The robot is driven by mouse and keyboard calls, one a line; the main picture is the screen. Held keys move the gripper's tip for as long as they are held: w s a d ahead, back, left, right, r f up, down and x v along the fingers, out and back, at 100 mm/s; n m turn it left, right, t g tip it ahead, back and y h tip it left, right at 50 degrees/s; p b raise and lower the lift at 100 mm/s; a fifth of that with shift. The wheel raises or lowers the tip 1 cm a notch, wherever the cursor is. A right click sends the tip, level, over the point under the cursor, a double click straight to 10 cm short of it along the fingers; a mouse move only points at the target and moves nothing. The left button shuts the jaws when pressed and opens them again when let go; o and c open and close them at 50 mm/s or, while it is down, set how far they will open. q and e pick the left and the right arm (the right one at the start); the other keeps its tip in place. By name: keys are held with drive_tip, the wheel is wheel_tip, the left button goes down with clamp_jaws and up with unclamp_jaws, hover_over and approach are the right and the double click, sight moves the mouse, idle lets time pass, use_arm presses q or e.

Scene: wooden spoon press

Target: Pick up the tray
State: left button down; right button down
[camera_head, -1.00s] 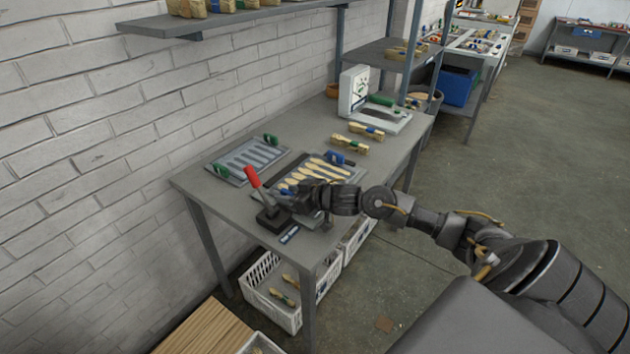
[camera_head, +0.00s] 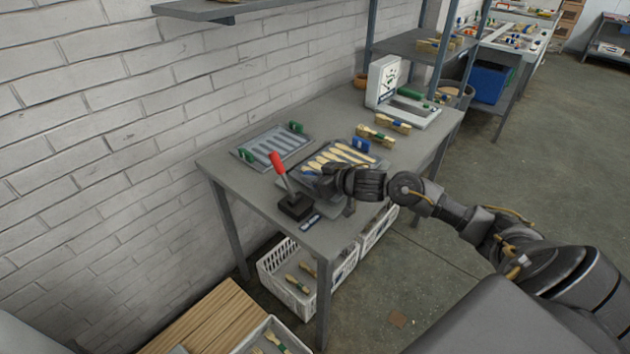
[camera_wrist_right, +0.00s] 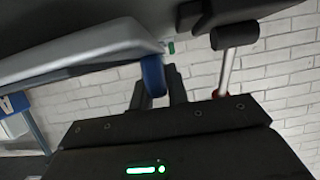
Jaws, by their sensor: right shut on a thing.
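A grey tray with wooden spoons (camera_head: 345,158) is near the bench's front end. Its far blue handle (camera_head: 361,145) is in plain view; the near handle is mostly hidden by my right gripper (camera_head: 328,183). My right gripper is at the tray's near end, shut on its near blue handle. In the right wrist view, this blue handle (camera_wrist_right: 153,76) shows beside the dark fingers, with the grey tray edge (camera_wrist_right: 75,58) reaching left. I cannot tell whether the tray is clear of the bench. My left gripper is not in view.
A lever press with a red handle (camera_head: 277,161) stands close to my gripper's left. Another grey tray with green handles (camera_head: 268,149) lies behind it by the brick wall. Tied spoon bundles (camera_head: 375,135) and a white device (camera_head: 384,82) are farther back. White crates (camera_head: 275,270) sit below.

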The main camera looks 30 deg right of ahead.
drive_tip(key=s+r, duration=0.1)
drive_tip(key=r, duration=0.1)
drive_tip(key=s+d+r, duration=0.1)
drive_tip(key=r, duration=0.1)
drive_tip(key=s+d+r, duration=0.1)
drive_tip(key=r, duration=0.1)
drive_tip(key=shift+s+p, duration=0.25)
drive_tip(key=shift+p, duration=0.15)
drive_tip(key=d+v, duration=0.1)
drive_tip(key=v, duration=1)
drive_tip(key=shift+w+d+r, duration=0.3)
drive_tip(key=shift+w, duration=0.05)
